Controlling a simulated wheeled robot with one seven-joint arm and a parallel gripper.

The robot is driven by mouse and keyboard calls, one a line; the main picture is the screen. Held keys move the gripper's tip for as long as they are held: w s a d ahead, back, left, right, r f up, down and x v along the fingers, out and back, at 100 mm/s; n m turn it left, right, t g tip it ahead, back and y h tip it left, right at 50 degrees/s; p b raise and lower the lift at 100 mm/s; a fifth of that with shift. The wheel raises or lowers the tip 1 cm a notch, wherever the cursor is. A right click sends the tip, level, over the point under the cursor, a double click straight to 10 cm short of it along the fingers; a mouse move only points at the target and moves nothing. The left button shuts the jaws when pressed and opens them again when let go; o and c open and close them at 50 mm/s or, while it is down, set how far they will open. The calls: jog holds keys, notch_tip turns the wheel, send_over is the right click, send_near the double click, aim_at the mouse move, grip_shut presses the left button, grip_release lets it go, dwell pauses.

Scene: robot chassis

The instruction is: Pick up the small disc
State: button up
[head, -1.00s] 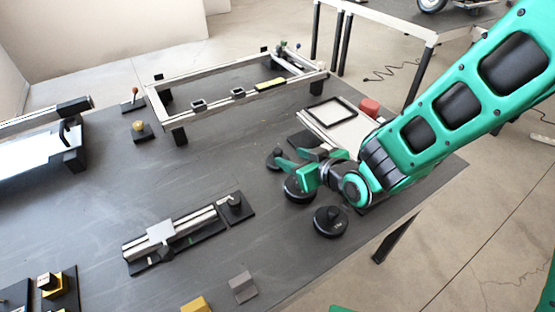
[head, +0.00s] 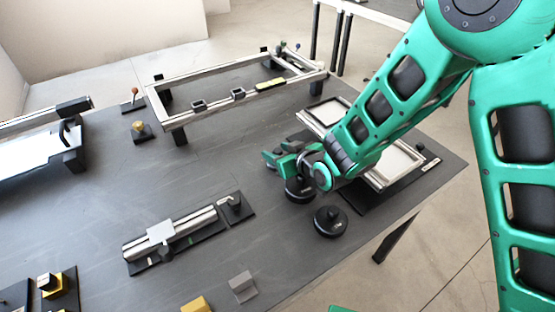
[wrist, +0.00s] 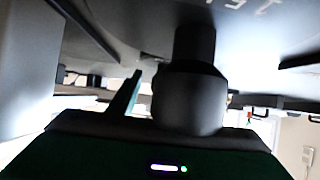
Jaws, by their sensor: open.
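My gripper (head: 272,156) is low over the right part of the table, its fingers pointing left in the head view and parted. The small disc, the farthest of the row of black discs, is hidden behind my gripper in the head view. A middle-sized black disc (head: 299,190) lies partly under my gripper and wrist. A larger black disc (head: 330,222) with a knob lies nearer. In the wrist view a dark disc with pale markings (wrist: 245,12) and a black knob (wrist: 188,90) fill the close foreground, beside a green finger (wrist: 122,98). I cannot tell whether anything touches.
A flat framed panel (head: 402,160) lies under my arm at the right. A raised rail frame (head: 215,92) stands at the back. A cylinder on a slide (head: 170,232) lies at the front left. The table (head: 225,165) is clear left of my gripper.

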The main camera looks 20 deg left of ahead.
grip_shut()
jog(key=shift+r, duration=0.1)
jog(key=shift+r, duration=0.1)
